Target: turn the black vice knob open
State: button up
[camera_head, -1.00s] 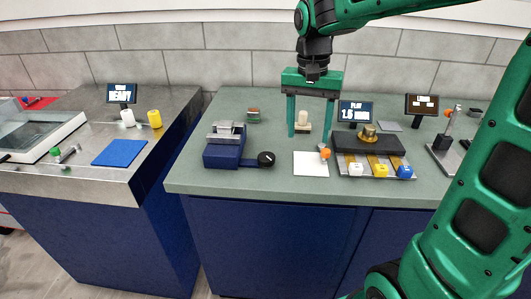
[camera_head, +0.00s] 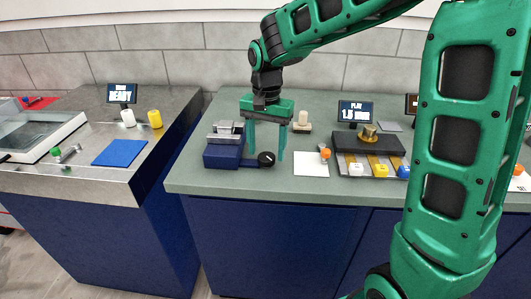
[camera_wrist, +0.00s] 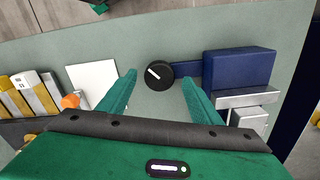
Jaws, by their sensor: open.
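The blue vice (camera_head: 223,152) with pale metal jaws (camera_head: 227,132) stands at the left of the green counter. Its round black knob (camera_head: 266,159) with a white mark sits at the right end of a blue bar. My gripper (camera_head: 267,157) is open, its green fingers pointing down around the knob's area in the head view. In the wrist view the knob (camera_wrist: 159,75) shows between and a little beyond the two fingertips, with no contact visible. The vice (camera_wrist: 240,66) lies to its right there. Nothing is held.
A white sheet (camera_head: 311,164) and an orange-topped item (camera_head: 325,154) lie right of the knob. A small block with a cream cylinder (camera_head: 303,118) stands behind. A black platform (camera_head: 368,143), coloured blocks and a small screen (camera_head: 356,112) are further right.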

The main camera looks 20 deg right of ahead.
jog(key=shift+f, duration=0.9)
jog(key=c, duration=1.1)
jog(key=shift+o, duration=0.2)
